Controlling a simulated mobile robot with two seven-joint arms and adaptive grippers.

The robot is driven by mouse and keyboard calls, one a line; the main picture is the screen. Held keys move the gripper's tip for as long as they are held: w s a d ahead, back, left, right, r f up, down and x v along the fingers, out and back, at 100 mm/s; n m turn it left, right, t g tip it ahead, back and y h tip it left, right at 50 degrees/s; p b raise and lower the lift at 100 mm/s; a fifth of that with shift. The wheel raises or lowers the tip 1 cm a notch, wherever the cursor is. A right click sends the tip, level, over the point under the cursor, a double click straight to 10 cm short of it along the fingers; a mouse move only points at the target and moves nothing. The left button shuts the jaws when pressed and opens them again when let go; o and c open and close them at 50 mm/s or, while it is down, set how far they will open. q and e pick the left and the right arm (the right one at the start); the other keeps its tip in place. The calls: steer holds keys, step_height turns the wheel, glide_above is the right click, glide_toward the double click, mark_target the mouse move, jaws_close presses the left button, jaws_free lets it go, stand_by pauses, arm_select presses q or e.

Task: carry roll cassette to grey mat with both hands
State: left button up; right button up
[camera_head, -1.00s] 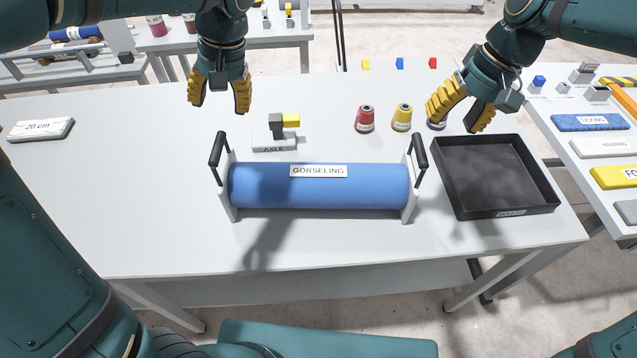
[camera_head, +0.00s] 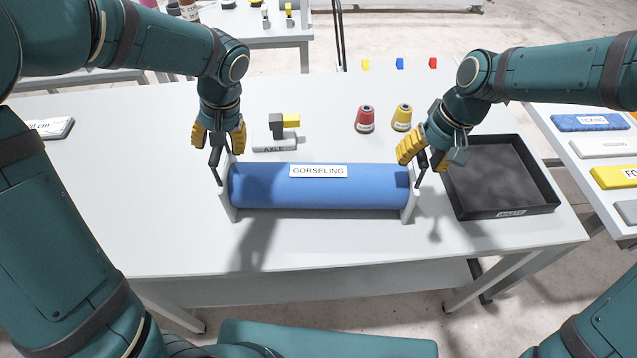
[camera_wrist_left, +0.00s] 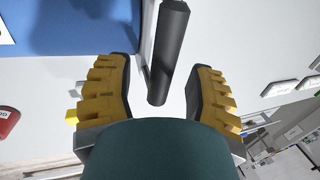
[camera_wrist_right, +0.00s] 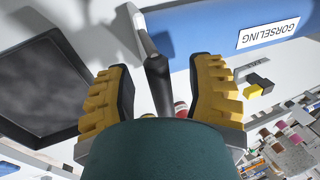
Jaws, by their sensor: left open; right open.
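The roll cassette (camera_head: 318,193) lies on the white table, a blue roll labelled GORSELING between two white end plates, each with a black handle. My left gripper (camera_head: 217,150) is open at the left handle (camera_head: 217,172). In the left wrist view the black handle (camera_wrist_left: 168,50) stands between the open yellow fingers (camera_wrist_left: 158,95). My right gripper (camera_head: 418,160) is open at the right handle (camera_head: 421,177). In the right wrist view that handle (camera_wrist_right: 158,80) lies between the spread fingers (camera_wrist_right: 165,90). I cannot make out a grey mat.
A black waste tray (camera_head: 453,198) stands right of the cassette. Behind it are a red spool (camera_head: 365,119), a yellow spool (camera_head: 402,117) and a grey AXLE block (camera_head: 273,142). A side table with labelled bolts (camera_head: 590,122) is at the right. The table's front left is clear.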

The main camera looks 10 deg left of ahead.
arm_select(q)
jaws_close()
arm_select(e)
jaws_close()
arm_select(q)
steer(key=shift+r, duration=0.25)
arm_select(e)
steer(key=shift+r, duration=0.25)
